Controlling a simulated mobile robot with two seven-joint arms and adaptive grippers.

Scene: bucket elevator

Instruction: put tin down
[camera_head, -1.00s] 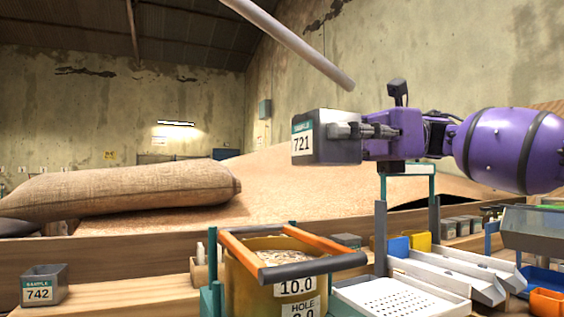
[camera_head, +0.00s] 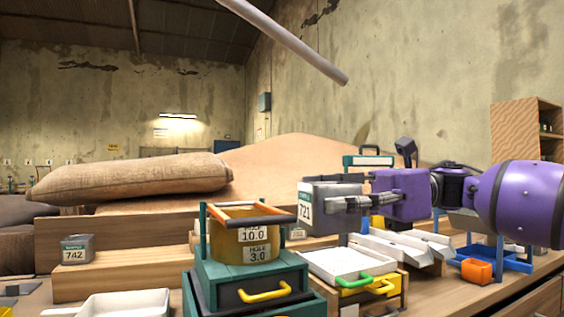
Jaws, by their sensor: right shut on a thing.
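A grey sample tin labelled 721 (camera_head: 330,205) is held in the air by my purple right gripper (camera_head: 352,203), whose fingers are shut on it from the right. The tin looks upright, its label facing left and toward me. In the picture it sits just right of the yellow sieve bucket and above the white trays; what lies directly beneath it is hard to tell. A second tin labelled 742 (camera_head: 76,249) stands on a wooden step (camera_head: 125,282) at the left. My left gripper is not in view.
A yellow bucket marked 10.0 and 3.0 (camera_head: 257,250) sits on a green drawer unit (camera_head: 222,274). A white scoop tray (camera_head: 128,303) lies front left. A sack (camera_head: 130,178) rests behind.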

